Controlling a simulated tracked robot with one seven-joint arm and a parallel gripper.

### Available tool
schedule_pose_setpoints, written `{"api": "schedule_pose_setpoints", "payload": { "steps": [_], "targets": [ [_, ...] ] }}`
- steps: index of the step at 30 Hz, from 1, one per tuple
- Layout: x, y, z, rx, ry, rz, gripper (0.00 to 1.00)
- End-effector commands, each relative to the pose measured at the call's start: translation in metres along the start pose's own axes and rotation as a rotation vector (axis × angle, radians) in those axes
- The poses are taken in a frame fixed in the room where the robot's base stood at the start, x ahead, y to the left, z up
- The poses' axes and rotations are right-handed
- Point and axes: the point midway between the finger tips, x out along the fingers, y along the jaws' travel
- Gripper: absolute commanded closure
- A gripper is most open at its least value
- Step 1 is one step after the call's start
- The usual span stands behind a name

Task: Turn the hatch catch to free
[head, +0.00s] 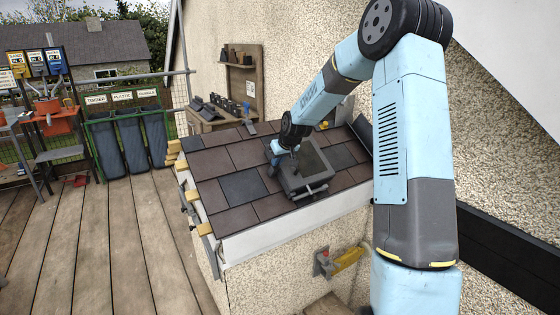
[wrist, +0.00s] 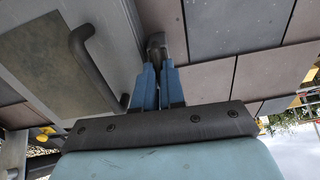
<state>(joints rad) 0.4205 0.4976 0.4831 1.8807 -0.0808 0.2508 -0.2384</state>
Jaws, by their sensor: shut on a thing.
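The roof hatch (head: 318,162) is a dark grey framed panel set among the tiles, with a bar handle (head: 310,190) on its near side. In the wrist view the hatch (wrist: 35,60) fills the upper left, with its dark curved handle (wrist: 88,50). My gripper (head: 280,151) is at the hatch's left edge. In the wrist view its blue fingers (wrist: 158,72) are closed around the lower end of the dark grey catch (wrist: 156,41), beside the hatch frame. The arm hides the catch in the head view. Which way the catch is turned I cannot tell.
Brown and grey tiles (head: 240,187) surround the hatch. Yellow blocks (head: 190,195) line the roof's left edge. A yellow-handled tool (head: 348,259) is on the wall below. Labelled bins (head: 130,140) and a wooden shelf unit (head: 241,85) stand farther back. The left deck is mostly clear.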

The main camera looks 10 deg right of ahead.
Motion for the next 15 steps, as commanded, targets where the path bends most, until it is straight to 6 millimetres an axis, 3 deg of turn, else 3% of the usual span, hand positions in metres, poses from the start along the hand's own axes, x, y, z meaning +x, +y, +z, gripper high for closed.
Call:
{"api": "schedule_pose_setpoints", "payload": {
  "steps": [15],
  "targets": [
    [-0.0013,0.0019,-0.0024,-0.075,0.006,0.004,1.00]
  ]
}}
